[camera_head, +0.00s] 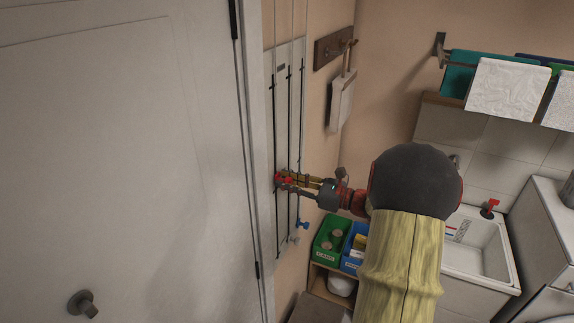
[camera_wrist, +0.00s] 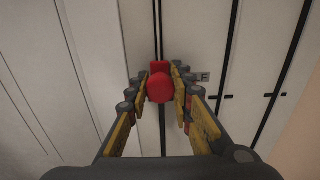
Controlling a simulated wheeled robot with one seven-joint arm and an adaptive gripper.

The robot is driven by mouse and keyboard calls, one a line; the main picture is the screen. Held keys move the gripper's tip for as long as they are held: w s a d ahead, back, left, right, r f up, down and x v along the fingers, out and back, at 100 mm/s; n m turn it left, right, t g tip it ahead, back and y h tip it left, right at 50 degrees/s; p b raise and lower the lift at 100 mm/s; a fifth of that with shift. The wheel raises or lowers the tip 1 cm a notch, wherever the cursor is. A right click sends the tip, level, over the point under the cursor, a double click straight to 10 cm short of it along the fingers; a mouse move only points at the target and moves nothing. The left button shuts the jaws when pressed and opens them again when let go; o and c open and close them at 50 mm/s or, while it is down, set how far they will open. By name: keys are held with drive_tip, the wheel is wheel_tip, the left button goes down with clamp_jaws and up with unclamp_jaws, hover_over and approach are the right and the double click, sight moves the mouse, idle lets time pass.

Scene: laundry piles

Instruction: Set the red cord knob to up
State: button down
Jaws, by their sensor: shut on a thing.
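The red cord knob (camera_wrist: 160,88) sits on a dark vertical slot in a pale wall panel, between my fingertips in the wrist view. In the head view the knob (camera_head: 280,180) shows as a bit of red at the leftmost slot, about midway up the panel (camera_head: 284,110). My gripper (camera_head: 288,180) reaches it from the right and is shut on it, with one yellow-padded finger on each side.
A blue knob (camera_head: 302,224) and a pale knob (camera_head: 294,240) sit low on the neighbouring slots. A door (camera_head: 120,150) stands left of the panel. A wall hook board (camera_head: 333,47), green bin (camera_head: 330,238), blue bin (camera_head: 350,262) and sink (camera_head: 480,265) lie to the right.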

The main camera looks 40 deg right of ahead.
sight(278, 255)
wheel_tip(278, 255, down, 38)
drive_tip(key=b, duration=1.4)
drive_tip(key=shift+r+b, duration=0.1)
drive_tip(key=shift+b, duration=0.25)
drive_tip(key=c, duration=1.5)
unclamp_jaws()
drive_tip(key=shift+r, duration=0.1)
drive_tip(key=shift+c, duration=0.2)
drive_tip(key=v, duration=1.2)
